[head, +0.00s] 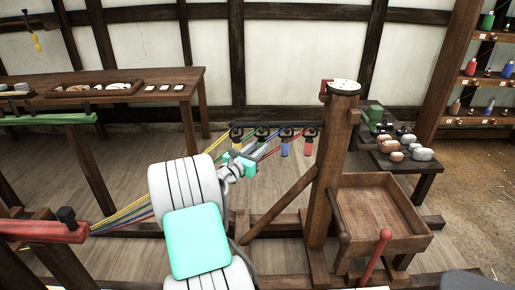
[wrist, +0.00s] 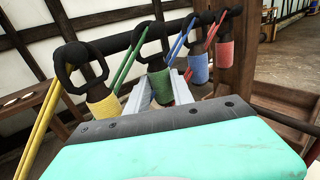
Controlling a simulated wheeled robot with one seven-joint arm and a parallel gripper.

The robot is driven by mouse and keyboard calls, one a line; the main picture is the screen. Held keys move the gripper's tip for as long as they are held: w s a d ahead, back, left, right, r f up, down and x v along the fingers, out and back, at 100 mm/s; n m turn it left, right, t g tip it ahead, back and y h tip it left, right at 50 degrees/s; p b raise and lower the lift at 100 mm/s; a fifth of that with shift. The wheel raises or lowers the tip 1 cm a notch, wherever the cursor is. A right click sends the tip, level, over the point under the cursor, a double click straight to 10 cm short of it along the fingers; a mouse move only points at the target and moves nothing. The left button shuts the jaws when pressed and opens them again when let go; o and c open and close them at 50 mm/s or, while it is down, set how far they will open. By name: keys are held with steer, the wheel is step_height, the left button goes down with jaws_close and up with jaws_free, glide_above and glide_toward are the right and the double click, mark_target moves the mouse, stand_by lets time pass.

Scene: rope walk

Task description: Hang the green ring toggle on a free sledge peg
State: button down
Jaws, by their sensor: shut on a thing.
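The green ring toggle (wrist: 161,88) has a dark ring above a green sleeve. In the wrist view its sleeve is between the two pale fingers of my gripper (wrist: 160,92), which is shut on it. Its ring is close to the dark sledge bar; I cannot tell whether it is over a peg. The yellow toggle (wrist: 103,106) hangs to its left, the blue toggle (wrist: 199,69) and the red toggle (wrist: 225,54) to its right. In the head view my gripper (head: 250,159) is just below the bar (head: 271,125), and my arm partly hides the green toggle.
A thick wooden post (head: 329,160) carries the bar's right end. An open wooden box (head: 375,182) and a red lever (head: 374,256) stand right of it. Coloured strands (head: 130,211) run to the toggles from the lower left. A long table (head: 150,93) stands behind.

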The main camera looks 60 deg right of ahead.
stand_by(0.3)
steer(key=c, duration=1)
jaws_free()
steer(key=shift+a, duration=0.1)
